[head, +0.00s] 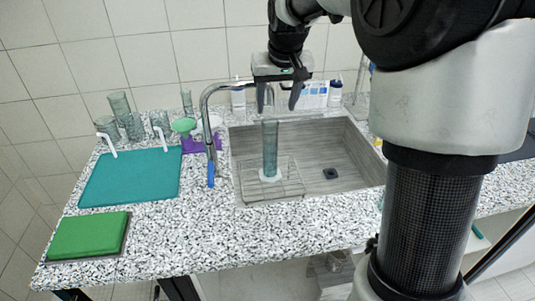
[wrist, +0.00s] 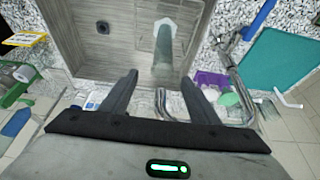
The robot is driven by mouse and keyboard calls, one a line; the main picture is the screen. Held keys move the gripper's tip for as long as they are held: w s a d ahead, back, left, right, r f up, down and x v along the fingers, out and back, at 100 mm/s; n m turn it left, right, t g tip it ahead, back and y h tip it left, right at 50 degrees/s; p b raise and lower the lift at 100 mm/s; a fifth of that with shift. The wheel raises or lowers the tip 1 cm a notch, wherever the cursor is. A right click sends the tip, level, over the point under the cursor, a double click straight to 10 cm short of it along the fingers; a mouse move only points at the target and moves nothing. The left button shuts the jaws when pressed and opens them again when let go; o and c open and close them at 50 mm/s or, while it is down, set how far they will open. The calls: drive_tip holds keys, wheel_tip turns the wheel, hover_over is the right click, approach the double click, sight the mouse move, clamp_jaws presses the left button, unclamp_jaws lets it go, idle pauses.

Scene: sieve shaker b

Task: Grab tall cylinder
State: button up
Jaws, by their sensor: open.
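The tall cylinder (head: 270,150) is clear, greenish glass with a pale foot. It stands upright on a wire rack (head: 290,188) in the left part of the sink. My gripper (head: 279,103) hangs above and behind it with fingers pointing down, open and empty. In the wrist view the cylinder (wrist: 163,52) appears beyond the open fingers (wrist: 159,76), its top end nearest the gap between the tips. The fingers appear apart from the glass; the exact distance is hard to tell.
The sink (head: 345,165) has free room right of the cylinder. A curved faucet (head: 206,125) stands close on the left. A teal mat (head: 130,176), green block (head: 88,235), several glass vessels (head: 120,105) and a purple item (head: 192,146) lie further left. Bottles (head: 336,90) stand behind the sink.

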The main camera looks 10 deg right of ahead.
drive_tip(key=x, duration=0.8)
drive_tip(key=shift+w+a+r, duration=0.2)
drive_tip(key=shift+w+a, duration=0.1)
drive_tip(key=shift+w, duration=0.1)
clamp_jaws()
